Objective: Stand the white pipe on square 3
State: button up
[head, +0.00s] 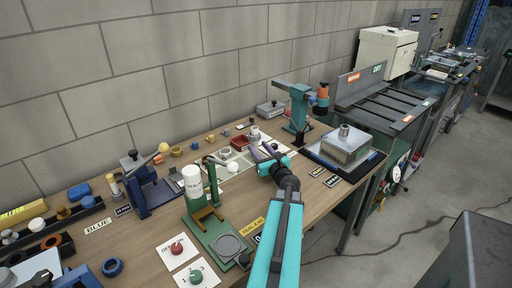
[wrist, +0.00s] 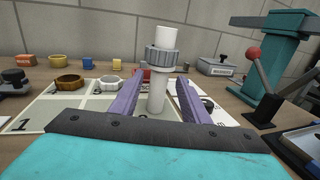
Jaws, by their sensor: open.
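The white pipe (wrist: 157,92) stands upright in the wrist view, with a grey ring-like collar (wrist: 162,58) around its upper part. My gripper (wrist: 162,76) is open, its purple fingers on either side of the pipe in the picture; I see no clear contact. The pipe's foot appears to be over the pale numbered mat (wrist: 60,108). A 1 shows on the mat's left square; the number under the pipe and square 3 cannot be made out. In the head view my gripper (head: 268,153) is low over the bench, and the pipe is hard to pick out there.
Brown (wrist: 69,83) and pale (wrist: 109,83) rings sit on the mat's far side. A teal press (head: 299,108) stands at right, and a metal box (head: 345,145) on a dark mat is further right. A green stand (head: 215,228) is at front left.

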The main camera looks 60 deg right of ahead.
jog(key=shift+b+v, duration=0.3)
jog(key=shift+v, duration=1.75)
